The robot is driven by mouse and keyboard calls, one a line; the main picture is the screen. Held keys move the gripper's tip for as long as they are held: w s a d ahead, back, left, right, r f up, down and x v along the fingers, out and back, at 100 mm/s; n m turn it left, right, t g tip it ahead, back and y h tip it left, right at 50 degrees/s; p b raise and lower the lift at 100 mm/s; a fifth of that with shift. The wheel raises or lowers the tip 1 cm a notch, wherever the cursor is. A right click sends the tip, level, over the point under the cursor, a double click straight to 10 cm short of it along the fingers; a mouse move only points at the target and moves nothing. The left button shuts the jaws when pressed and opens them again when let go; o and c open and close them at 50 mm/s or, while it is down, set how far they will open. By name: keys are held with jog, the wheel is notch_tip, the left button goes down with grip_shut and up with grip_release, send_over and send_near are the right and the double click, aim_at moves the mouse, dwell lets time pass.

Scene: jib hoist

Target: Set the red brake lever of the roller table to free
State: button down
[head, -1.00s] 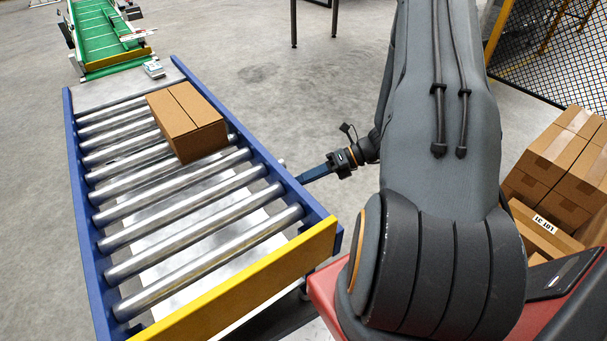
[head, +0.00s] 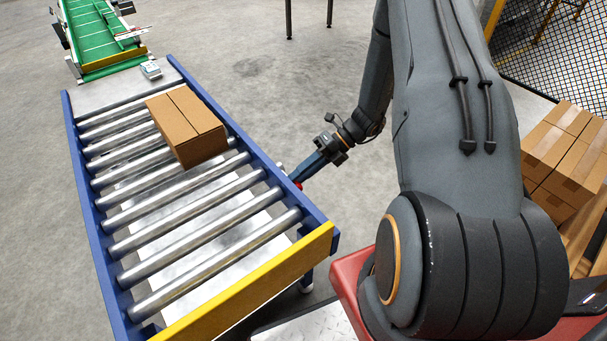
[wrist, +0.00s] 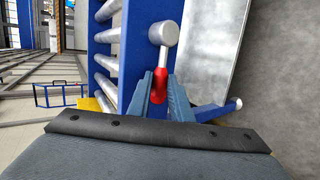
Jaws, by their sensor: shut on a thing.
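The roller table (head: 322,234) has blue side rails, metal rollers and a yellow end bar. Its brake lever (wrist: 159,85) has a red grip, and a grey round hub (wrist: 162,33) shows at the blue rail in the wrist view. My gripper (wrist: 160,98) is shut on the red grip, with a blue finger on each side of it. In the head view my gripper (head: 305,178) is at the right side of the table, and only a bit of red (head: 298,185) shows at its tip.
A cardboard box (head: 188,125) sits on the rollers. A green conveyor (head: 98,38) stands beyond the table's far end. Stacked boxes (head: 565,150) and a mesh fence (head: 540,50) are at the right. Open floor lies right of the table.

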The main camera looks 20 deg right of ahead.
jog(key=c, duration=1.9)
grip_release()
jog(key=shift+d, duration=0.1)
jog(key=v, duration=0.7)
jog(key=shift+d+r, duration=0.25)
jog(key=shift+r, duration=0.05)
